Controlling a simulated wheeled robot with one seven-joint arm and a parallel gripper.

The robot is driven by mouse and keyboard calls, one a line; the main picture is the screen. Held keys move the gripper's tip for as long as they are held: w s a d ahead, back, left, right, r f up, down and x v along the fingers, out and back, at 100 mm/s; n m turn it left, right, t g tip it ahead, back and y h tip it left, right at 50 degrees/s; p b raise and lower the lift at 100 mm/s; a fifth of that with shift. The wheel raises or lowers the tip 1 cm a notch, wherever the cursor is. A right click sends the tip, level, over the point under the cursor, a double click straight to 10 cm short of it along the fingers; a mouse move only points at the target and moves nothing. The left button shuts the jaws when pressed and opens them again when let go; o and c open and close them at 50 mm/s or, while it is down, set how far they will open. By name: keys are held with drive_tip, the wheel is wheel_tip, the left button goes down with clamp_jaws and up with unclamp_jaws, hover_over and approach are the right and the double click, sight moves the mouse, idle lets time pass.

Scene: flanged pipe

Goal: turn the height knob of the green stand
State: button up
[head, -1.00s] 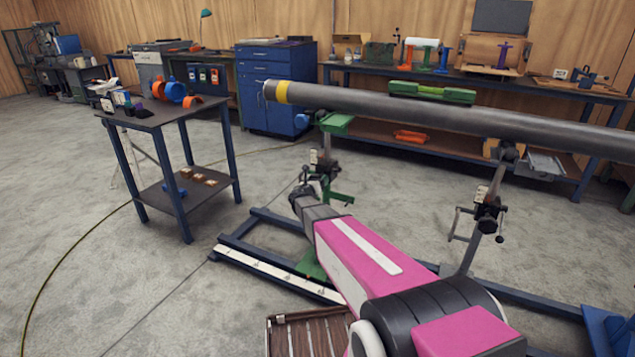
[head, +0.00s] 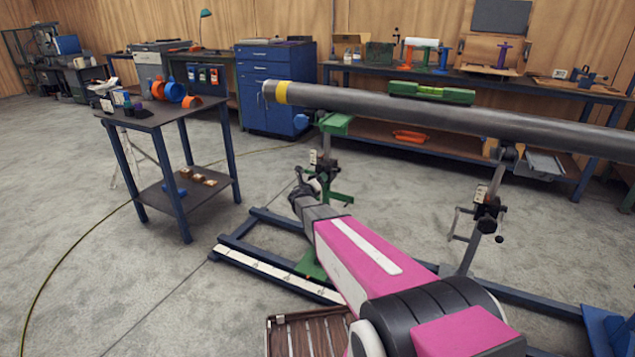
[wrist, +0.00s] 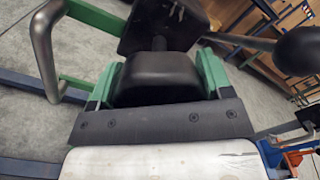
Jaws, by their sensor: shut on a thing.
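The green stand (head: 336,124) stands under the left end of the grey pipe (head: 370,102), with its green head below the pipe. My gripper (head: 306,184) is at the stand's dark clamp area, low on its post. The wrist view shows a dark block (wrist: 155,78) close in front of my gripper, between two green pieces. I take this block to be the height knob, with my gripper shut on it; the exact contact is hard to see. A lever with a black ball (wrist: 300,50) is at the right, and a grey handle on a green arm (wrist: 46,50) at the left.
A second stand (head: 487,212) with a crank supports the pipe at the right. A blue base rail (head: 262,262) runs below the stands. A dark table (head: 160,112) with orange parts stands at the left. The floor between table and rail is clear.

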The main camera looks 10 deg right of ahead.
drive_tip(key=o, duration=0.9)
drive_tip(key=v, duration=1.1)
